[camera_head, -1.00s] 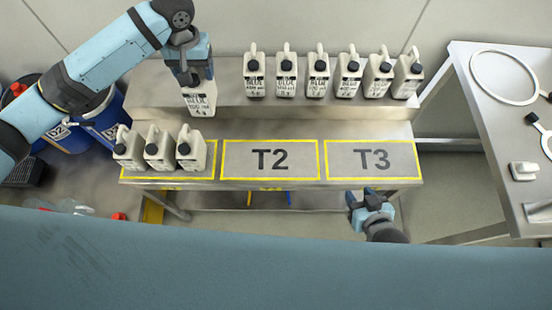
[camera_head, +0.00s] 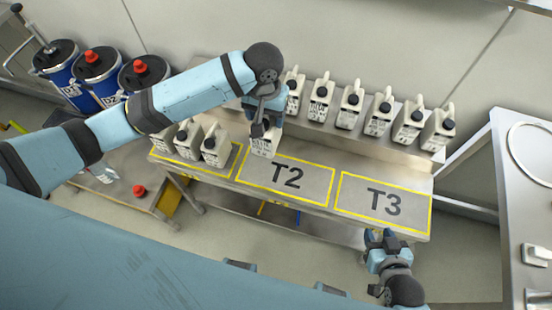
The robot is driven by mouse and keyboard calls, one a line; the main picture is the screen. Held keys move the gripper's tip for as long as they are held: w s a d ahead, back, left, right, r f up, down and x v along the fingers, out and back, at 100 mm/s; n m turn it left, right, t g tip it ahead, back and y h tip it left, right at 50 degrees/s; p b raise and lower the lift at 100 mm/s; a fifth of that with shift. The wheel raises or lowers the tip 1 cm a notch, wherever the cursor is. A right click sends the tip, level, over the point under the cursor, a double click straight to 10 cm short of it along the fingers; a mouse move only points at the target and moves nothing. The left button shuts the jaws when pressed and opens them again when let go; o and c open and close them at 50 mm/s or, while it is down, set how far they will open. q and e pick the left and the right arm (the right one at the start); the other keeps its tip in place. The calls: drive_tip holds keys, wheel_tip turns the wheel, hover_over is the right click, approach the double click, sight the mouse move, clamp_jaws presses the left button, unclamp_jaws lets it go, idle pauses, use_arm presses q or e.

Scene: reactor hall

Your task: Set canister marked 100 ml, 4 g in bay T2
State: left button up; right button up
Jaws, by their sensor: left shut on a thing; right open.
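My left gripper (camera_head: 262,125) is shut on a white canister (camera_head: 264,146) and holds it upright at the rear left part of bay T2 (camera_head: 288,178). I cannot tell whether its base touches the bench. The gripper covers its top, and its label is too small to read. Bay T2 is a yellow-outlined rectangle on the bench and holds nothing else. My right gripper (camera_head: 380,238) is open and empty in front of the bench, below bay T3 (camera_head: 384,202).
Several similar canisters (camera_head: 350,106) stand on the raised rear shelf. Several more (camera_head: 215,146) stand in the left bay, close to the held one. Bay T3 is empty. Blue drums (camera_head: 98,74) stand at the far left, and a metal table (camera_head: 505,200) stands at the right.

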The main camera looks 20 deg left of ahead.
use_arm(q)
wheel_tip(320, 180, down, 17)
idle(0.4)
drive_tip(key=o, duration=1.6)
drive_tip(key=shift+c, duration=0.2)
